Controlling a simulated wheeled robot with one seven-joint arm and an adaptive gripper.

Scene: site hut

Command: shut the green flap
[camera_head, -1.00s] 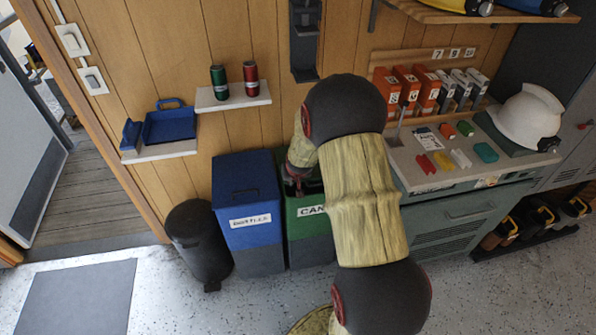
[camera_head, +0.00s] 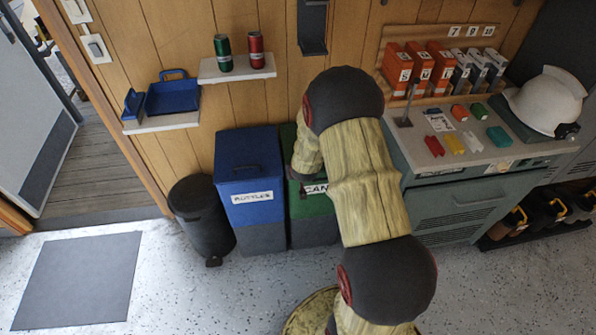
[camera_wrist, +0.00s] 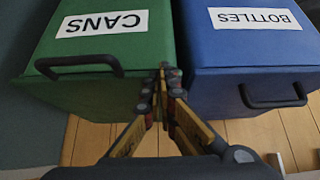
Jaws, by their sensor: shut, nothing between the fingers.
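The green bin (camera_head: 313,207) labelled CANS stands against the wall, partly hidden behind my arm in the head view. In the wrist view the green flap (camera_wrist: 105,68) shows as a broad green surface with a dark handle and the CANS label near it. No dark opening shows there, but I cannot tell for certain whether the flap is fully down. My gripper (camera_wrist: 163,75) is shut and empty, its fingertips by the green bin's corner at the gap beside the blue bin. I cannot tell whether they touch the green bin. The gripper is mostly hidden in the head view.
The blue bin (camera_head: 250,216) labelled BOTTLES stands close on the left, with a black pedal bin (camera_head: 202,222) beyond it. A shelf (camera_head: 237,70) with two cans hangs above. A grey cabinet (camera_head: 455,215) stands on the right. The floor in front is clear.

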